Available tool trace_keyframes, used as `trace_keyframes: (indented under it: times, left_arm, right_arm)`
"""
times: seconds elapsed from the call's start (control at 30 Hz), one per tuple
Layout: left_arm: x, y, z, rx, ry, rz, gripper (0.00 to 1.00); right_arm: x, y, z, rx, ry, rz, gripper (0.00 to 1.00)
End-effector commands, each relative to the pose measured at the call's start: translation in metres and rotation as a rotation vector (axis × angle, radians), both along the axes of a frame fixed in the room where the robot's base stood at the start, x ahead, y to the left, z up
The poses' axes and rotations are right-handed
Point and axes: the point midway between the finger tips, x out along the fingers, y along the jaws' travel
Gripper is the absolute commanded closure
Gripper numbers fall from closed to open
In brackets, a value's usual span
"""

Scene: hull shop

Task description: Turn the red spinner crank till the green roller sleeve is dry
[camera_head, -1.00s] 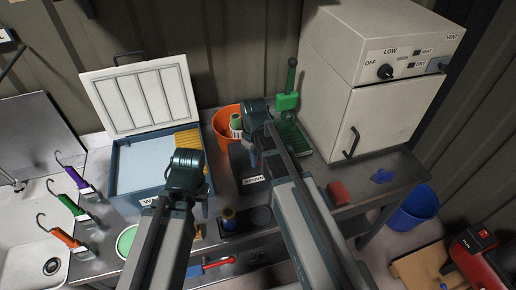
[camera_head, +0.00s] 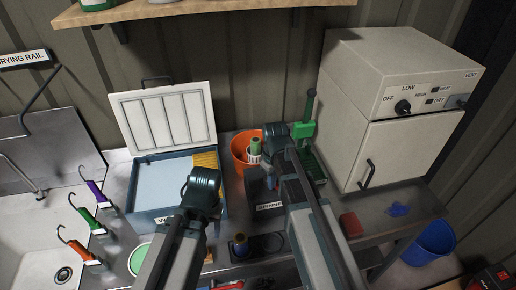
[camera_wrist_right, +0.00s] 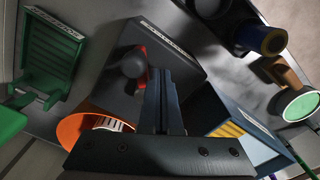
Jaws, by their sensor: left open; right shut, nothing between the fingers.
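The dark spinner box (camera_head: 262,190) stands mid-bench, its label partly covered by my right arm. In the right wrist view a red crank part (camera_wrist_right: 143,49) with a dark round knob (camera_wrist_right: 132,64) shows on the box, close to my right fingers. My right gripper (camera_wrist_right: 161,75) is shut and empty above the box; contact with the crank is unclear. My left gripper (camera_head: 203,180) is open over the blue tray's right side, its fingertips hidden.
A blue tray (camera_head: 147,214) with a raised white lid is left of the box. A cream oven (camera_head: 385,110) stands right. A red block (camera_head: 351,224) and blue rag (camera_head: 398,209) lie on the bench. Hooked handles (camera_head: 88,215) and a sink (camera_head: 40,255) are left.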

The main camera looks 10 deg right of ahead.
Motion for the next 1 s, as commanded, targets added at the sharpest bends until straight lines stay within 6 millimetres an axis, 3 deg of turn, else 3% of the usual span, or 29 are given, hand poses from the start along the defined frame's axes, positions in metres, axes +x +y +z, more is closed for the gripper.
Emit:
trace_keyframes:
  times: [0.03, 0.7, 1.0]
  left_arm:
    - [0.0, 0.0, 0.011, 0.0, 0.0, 0.001, 0.5]
    - [0.0, 0.0, 0.074, 0.0, 0.002, 0.001, 0.5]
    - [-0.001, 0.0, 0.076, 0.0, 0.002, 0.0, 0.5]
  right_arm:
    - [0.0, 0.0, 0.011, 0.0, 0.0, 0.0, 1.0]
    - [0.0, 0.0, 0.074, 0.0, 0.0, 0.0, 1.0]
    - [0.0, 0.0, 0.076, 0.0, 0.0, 0.0, 1.0]
